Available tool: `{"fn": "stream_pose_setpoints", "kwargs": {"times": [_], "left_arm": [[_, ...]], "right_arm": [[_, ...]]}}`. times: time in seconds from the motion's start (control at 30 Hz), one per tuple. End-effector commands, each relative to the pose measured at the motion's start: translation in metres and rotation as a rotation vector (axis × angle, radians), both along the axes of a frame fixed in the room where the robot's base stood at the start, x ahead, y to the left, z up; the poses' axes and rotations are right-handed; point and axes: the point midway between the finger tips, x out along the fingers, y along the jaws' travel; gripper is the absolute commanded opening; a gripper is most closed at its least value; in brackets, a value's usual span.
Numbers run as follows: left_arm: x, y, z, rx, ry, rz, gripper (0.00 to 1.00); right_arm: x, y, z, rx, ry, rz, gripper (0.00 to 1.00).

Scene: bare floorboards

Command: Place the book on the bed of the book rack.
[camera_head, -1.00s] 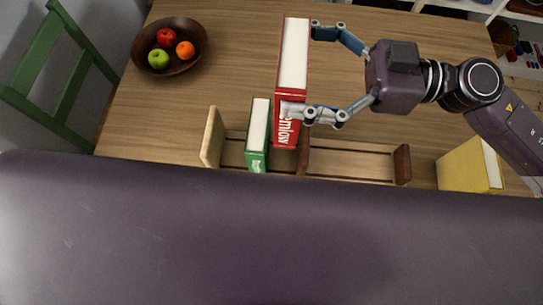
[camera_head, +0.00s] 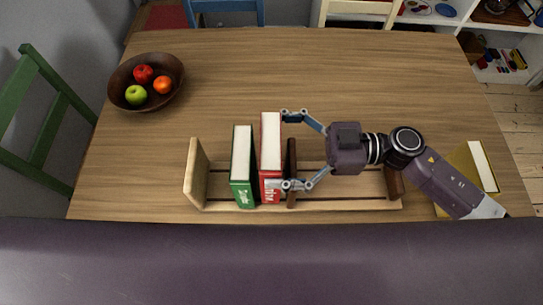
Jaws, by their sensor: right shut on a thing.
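A red book (camera_head: 271,150) stands upright in the left part of the wooden book rack (camera_head: 345,203), between a green book (camera_head: 242,170) and the rack's dark middle divider (camera_head: 291,160). The green book also stands upright in the rack. My right gripper (camera_head: 292,150) is shut on the red book, with one finger at its far edge and one at its near edge. My left gripper is not in view.
The rack's right part is empty, under my right arm. A yellow book (camera_head: 482,166) stands right of the rack, partly hidden by my arm. A dark bowl (camera_head: 119,82) with fruit is at the back left. A green chair (camera_head: 45,120) is at left. The tabletop's middle back is clear.

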Motion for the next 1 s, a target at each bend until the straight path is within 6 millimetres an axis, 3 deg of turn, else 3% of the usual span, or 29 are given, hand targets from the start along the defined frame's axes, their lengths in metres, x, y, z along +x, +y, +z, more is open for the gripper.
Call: {"fn": "stream_pose_setpoints", "kwargs": {"times": [0.4,0.8,0.83,1.0], "left_arm": [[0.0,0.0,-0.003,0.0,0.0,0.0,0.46],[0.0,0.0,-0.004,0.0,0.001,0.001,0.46],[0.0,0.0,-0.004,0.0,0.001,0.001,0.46],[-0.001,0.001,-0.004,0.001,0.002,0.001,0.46]], "right_arm": [[0.0,0.001,-0.043,0.005,0.001,0.0,0.35],[0.0,0.001,-0.048,0.004,-0.001,0.001,0.35],[0.0,0.0,-0.049,0.0,0.0,0.0,0.97],[0.0,0.0,-0.049,0.0,0.0,0.0,1.0]]}}
